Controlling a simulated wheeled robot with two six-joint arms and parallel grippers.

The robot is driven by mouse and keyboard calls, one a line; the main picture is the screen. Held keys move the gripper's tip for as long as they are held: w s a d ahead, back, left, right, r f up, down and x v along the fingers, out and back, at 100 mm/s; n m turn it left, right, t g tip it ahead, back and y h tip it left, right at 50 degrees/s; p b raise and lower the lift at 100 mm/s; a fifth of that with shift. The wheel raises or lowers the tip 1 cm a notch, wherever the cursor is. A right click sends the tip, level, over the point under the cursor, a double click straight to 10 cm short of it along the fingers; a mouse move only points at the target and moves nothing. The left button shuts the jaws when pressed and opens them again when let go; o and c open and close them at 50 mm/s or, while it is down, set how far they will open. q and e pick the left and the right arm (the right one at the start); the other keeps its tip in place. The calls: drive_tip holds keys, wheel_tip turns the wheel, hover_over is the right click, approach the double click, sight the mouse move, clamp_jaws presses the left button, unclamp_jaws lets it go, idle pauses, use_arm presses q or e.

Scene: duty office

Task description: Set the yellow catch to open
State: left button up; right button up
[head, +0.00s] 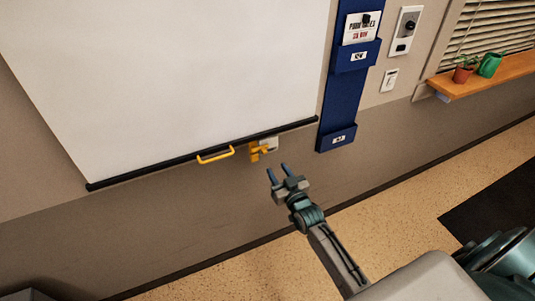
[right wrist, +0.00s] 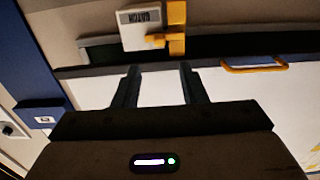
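The yellow catch (head: 258,152) sits on the wall at the lower edge of the white screen, beside a small pale plate (head: 270,144). In the right wrist view the yellow catch (right wrist: 176,38) shows ahead of the fingers, next to the lettered plate (right wrist: 138,27); the lettering is too small to read. My right gripper (head: 277,171) is open and empty, its two fingers apart, just below and right of the catch in the head view. In the right wrist view my right gripper (right wrist: 158,75) shows a clear gap from the catch. My left gripper is not in view.
The white screen (head: 180,75) has a dark bottom bar (head: 130,177) with a yellow handle (head: 216,156) left of the catch. A blue wall rack (head: 343,98) hangs to the right. A wooden sill (head: 485,77) carries a potted plant (head: 463,73) and a green watering can (head: 490,64).

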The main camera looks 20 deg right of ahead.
sight(265, 153)
drive_tip(key=w+b, duration=0.1)
drive_tip(key=w, duration=0.1)
drive_tip(key=w+b, duration=0.1)
drive_tip(key=w, duration=0.2)
drive_tip(key=w+b, duration=0.1)
drive_tip(key=w, duration=0.1)
drive_tip(key=shift+w+f, duration=0.25)
drive_tip(key=shift+w, duration=0.15)
drive_tip(key=shift+w+r+b, duration=0.15)
drive_tip(key=shift+w+b, duration=0.2)
drive_tip(key=shift+w, duration=0.25)
clamp_jaws()
